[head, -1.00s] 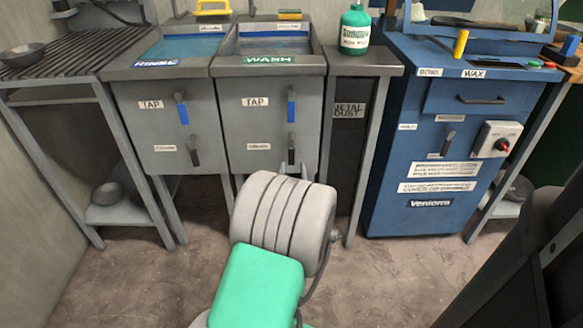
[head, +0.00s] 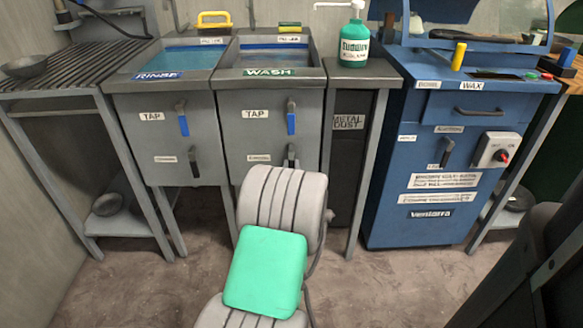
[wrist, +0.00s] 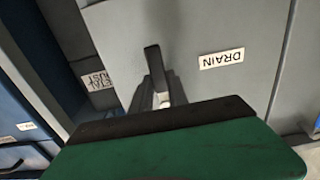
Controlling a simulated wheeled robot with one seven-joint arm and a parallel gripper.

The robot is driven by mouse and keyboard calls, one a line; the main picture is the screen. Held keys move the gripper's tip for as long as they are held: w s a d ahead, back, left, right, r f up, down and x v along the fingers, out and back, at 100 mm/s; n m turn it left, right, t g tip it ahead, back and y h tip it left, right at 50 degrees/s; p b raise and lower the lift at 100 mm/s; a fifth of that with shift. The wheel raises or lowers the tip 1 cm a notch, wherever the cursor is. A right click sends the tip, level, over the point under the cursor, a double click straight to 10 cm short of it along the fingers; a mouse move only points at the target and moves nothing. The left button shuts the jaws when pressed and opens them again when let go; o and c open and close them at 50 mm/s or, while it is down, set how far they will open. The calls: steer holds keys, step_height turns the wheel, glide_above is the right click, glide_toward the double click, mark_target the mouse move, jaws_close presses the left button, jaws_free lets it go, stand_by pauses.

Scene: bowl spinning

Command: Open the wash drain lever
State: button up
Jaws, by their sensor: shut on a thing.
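The grey wash sink cabinet (head: 266,108) stands in the middle of the head view, with a green WASH label on its rim. Its tap lever (head: 291,118) is blue-tipped and hangs down. The dark wash drain lever (head: 291,153) is below it, partly covered by my arm. In the wrist view, which is upside down, the drain lever (wrist: 155,68) stands beside the DRAIN label (wrist: 222,58). My gripper (wrist: 163,99) is shut on the lever's end; a pale fingertip shows there. The green and black hand covers the rest of the grip.
The rinse sink (head: 166,115) is to the left, with its own levers. A metal dust bin (head: 347,160) and a soap bottle (head: 354,45) are to the right. The blue wax machine (head: 440,150) stands further right. Bare floor lies in front.

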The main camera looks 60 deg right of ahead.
jaws_close()
stand_by(0.8)
